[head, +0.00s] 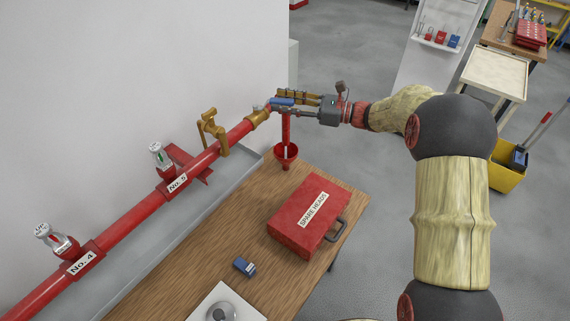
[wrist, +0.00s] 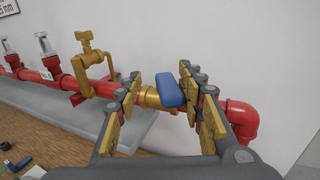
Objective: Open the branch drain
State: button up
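The branch drain is a brass valve body (head: 258,117) near the right end of the red pipe, with a blue lever (head: 281,101) on it. In the wrist view the blue lever (wrist: 171,90) lies between the fingers of my gripper (wrist: 160,77), with the brass body (wrist: 152,98) behind it. My gripper (head: 296,101) is open around the lever. A gap shows between the lever and the left finger. The lever is close to the right finger, and I cannot tell whether they touch. Its far side is partly hidden by the fingers in the head view.
A larger brass valve (head: 213,132) stands on the pipe to the left. Sprinkler heads No. 5 (head: 160,156) and No. 4 (head: 55,238) follow. A red funnel (head: 287,153) hangs under the pipe end. A red spare-heads box (head: 300,222) sits on the wooden bench (head: 165,285).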

jog(key=shift+s+a+m+t+h+b, duration=0.2)
jog(key=shift+s+m+t+b, duration=0.15)
jog(key=shift+t, duration=0.25)
jog(key=shift+s+a+m+t+h+b, duration=0.1)
jog(key=shift+s+m+t+h+b, duration=0.15)
jog(key=shift+s+m+t, duration=0.25)
jog(key=s+d+m+t+h+b, duration=0.1)
jog(key=s+d+m+t+h, duration=0.1)
jog(key=s+d+m+t, duration=0.25)
jog(key=s+a+n+g+h, duration=0.1)
jog(key=s+a+n+g, duration=0.1)
jog(key=s+n, duration=0.3)
jog(key=s+a+f+n+g+h+b, duration=0.1)
jog(key=s+a+n+g, duration=0.2)
jog(key=s, duration=0.8)
jog(key=n+g, duration=0.2)
jog(key=n, duration=0.1)
jog(key=shift+f+n, duration=0.3)
jog(key=shift+a, duration=0.1)
